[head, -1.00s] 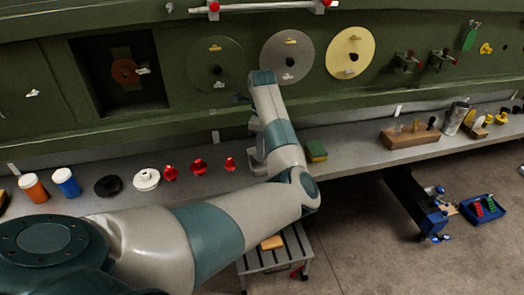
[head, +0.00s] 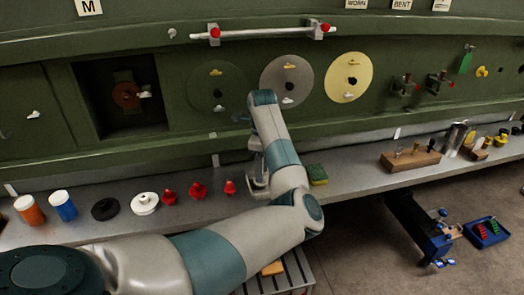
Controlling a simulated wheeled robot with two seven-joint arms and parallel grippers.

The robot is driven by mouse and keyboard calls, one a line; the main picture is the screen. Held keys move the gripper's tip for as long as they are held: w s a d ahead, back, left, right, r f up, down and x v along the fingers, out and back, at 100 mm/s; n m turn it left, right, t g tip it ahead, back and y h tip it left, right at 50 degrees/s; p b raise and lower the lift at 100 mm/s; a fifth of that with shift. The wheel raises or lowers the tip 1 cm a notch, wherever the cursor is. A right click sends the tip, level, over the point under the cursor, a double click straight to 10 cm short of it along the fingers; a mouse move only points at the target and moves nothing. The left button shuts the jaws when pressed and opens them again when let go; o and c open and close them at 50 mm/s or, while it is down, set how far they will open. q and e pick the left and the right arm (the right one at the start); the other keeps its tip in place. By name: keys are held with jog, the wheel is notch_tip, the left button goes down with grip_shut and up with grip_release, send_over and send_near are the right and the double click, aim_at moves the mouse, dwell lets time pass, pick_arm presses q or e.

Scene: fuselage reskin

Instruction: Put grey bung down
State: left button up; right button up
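My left arm comes in from the lower left and reaches over the bench (head: 345,178). My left gripper (head: 257,188) is low at the bench, mostly behind my own forearm. Its fingertips are too hidden to tell whether they are open or shut. I cannot make out a grey bung; it may be hidden behind the arm or gripper. Several red bungs stand just left of the gripper, the nearest red bung (head: 230,187) beside it. A white disc-shaped piece (head: 145,203) and a black ring (head: 105,209) lie further left. My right gripper is not in view.
A green and yellow sponge (head: 317,174) lies right of the gripper. A wooden block with tools (head: 410,160) stands further right. Orange (head: 29,210) and blue (head: 63,205) jars stand at the left. The green fuselage wall (head: 200,128) rises behind. The bench between sponge and block is clear.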

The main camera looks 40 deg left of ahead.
pick_arm(q)
notch_tip(320, 180, up, 10)
jog(key=b, duration=0.3)
jog(key=shift+b, duration=0.35)
jog(key=shift+r, duration=0.1)
